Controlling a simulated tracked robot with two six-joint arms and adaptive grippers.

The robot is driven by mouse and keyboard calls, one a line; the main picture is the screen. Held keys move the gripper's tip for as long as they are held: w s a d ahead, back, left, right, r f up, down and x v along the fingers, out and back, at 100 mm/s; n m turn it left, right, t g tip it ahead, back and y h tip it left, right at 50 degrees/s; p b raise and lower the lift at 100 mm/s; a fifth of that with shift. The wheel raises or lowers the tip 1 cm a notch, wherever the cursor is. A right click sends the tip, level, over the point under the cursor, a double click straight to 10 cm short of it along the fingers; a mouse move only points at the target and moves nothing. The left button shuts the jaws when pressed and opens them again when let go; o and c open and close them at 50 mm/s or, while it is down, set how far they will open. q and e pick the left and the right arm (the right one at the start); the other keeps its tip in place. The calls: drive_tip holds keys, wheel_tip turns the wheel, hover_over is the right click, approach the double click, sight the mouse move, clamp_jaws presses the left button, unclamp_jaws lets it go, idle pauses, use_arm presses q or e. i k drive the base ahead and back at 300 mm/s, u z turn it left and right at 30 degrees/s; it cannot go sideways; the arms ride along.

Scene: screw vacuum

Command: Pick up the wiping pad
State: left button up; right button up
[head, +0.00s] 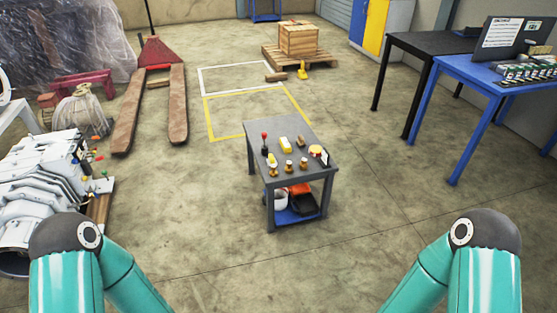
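A small grey table (281,128) stands ahead in the middle of the head view, with several small objects on its top. A yellow block with a pale side (286,145) lies near the middle of the top and may be the wiping pad; it is too small to be sure. My two teal arms show only as links at the lower left and lower right. Both grippers are out of the picture, and no gripper is seen near the table.
A white machine (42,185) stands at the left. A red pallet jack (154,54) and a crate on a pallet (298,39) are farther back. A blue workbench (478,78) is at the right. The floor in front of the small table is clear.

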sight(270, 160)
drive_tip(key=z, duration=0.05)
drive_tip(key=i, duration=2.35)
drive_tip(key=u, duration=0.55)
